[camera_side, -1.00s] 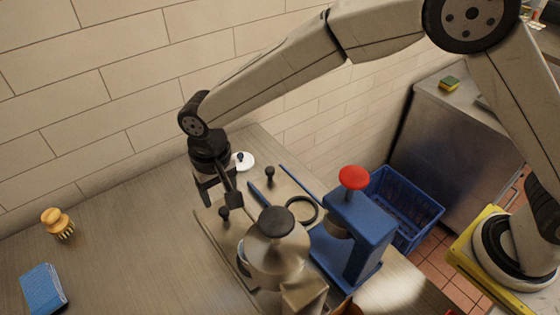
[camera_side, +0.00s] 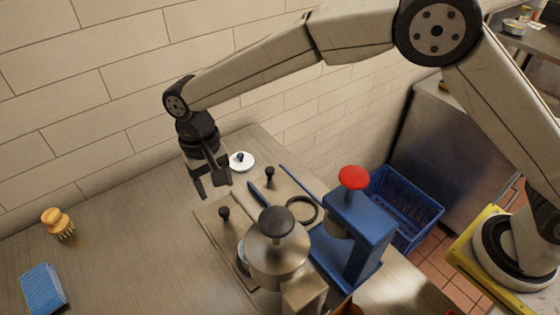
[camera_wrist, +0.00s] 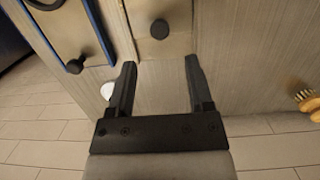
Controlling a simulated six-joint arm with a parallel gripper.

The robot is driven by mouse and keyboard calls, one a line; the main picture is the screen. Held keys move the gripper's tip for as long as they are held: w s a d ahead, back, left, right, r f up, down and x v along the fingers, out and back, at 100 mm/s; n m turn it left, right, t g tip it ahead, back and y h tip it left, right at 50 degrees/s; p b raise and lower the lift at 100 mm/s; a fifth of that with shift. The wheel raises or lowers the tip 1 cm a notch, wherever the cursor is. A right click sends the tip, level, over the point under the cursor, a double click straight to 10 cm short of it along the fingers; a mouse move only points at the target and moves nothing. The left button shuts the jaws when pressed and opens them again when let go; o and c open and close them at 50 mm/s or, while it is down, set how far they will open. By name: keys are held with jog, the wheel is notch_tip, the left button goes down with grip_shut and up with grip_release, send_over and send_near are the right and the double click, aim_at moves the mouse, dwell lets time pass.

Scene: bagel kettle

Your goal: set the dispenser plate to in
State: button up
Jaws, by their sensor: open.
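My gripper (camera_side: 211,188) is open and empty. It hangs just beyond the wall-side end of a flat metal plate (camera_side: 209,222) that carries an upright black knob (camera_side: 224,213). This plate runs toward the steel dispenser (camera_side: 277,262) with a black top knob. In the wrist view the open fingers (camera_wrist: 160,66) point at the plate's end, with the black knob (camera_wrist: 159,29) ahead between them, apart from both. A second plate with a black knob (camera_side: 270,173) lies between blue rails before the blue press (camera_side: 350,235). I cannot tell which plate the task names.
The press has a red top (camera_side: 353,178). A white lid-like disc (camera_side: 241,161) lies near the wall. A brush (camera_side: 57,222) and blue sponge (camera_side: 43,289) lie at left. A blue crate (camera_side: 408,208) stands behind the press. The left counter is mostly clear.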

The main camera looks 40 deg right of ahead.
aim_at(223, 209)
jog(key=shift+w+f+g, duration=0.1)
jog(key=shift+w+g, duration=0.65)
jog(key=shift+g, duration=0.65)
jog(key=shift+x, duration=3.9)
grip_shut()
